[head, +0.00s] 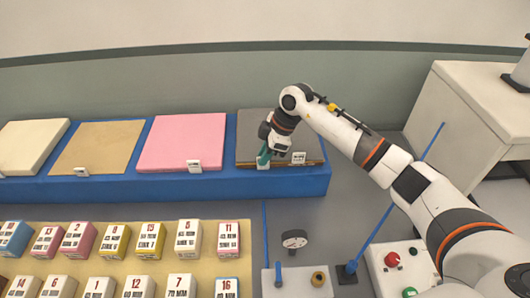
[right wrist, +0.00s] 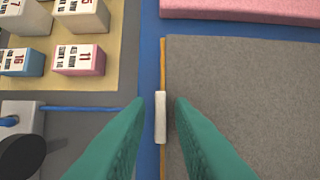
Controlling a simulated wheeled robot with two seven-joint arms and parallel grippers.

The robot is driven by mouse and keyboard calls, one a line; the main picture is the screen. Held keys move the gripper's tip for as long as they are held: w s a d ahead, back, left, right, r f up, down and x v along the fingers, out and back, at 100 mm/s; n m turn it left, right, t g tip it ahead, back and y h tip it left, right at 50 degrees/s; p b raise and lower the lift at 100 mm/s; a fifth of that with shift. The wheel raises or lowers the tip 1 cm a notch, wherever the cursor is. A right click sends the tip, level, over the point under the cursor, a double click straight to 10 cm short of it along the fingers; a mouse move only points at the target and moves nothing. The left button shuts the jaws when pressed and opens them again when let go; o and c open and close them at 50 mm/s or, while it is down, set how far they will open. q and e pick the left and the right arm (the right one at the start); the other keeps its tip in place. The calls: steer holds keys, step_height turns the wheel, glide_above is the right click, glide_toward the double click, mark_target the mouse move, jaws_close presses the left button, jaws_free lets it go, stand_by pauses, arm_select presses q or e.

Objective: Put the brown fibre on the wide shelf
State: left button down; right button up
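A tan-brown slab (head: 97,147) lies on a long blue platform (head: 120,187), between a cream slab and a pink slab. A grey slab (head: 250,124) lies at the platform's right end, with a thin brown edge (head: 312,164) along its front; this edge also shows in the right wrist view (right wrist: 163,60). My right gripper (head: 264,157) is at the grey slab's front-left part. Its green fingers (right wrist: 162,100) are apart, with a white tag (right wrist: 160,117) appearing between them; I cannot tell whether they touch it. My left gripper is out of view. I cannot tell which surface is the wide shelf.
The pink slab (head: 181,142) is left of the grey one, and the cream slab (head: 30,146) is at far left. Numbered boxes (head: 150,238) stand in rows on a tan board in front. A white cabinet (head: 470,110) is at right. Blue rods and a gauge (head: 294,239) stand nearby.

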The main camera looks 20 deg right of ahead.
steer(key=shift+o, duration=0.4)
steer(key=shift+d+r, duration=0.15)
steer(key=shift+r, duration=0.15)
steer(key=b+v, duration=0.2)
steer(key=v, duration=0.9)
steer(key=shift+r+b, duration=0.25)
steer(key=shift+b, duration=0.1)
steer(key=shift+s+f, duration=0.1)
steer(key=shift+s, duration=0.05)
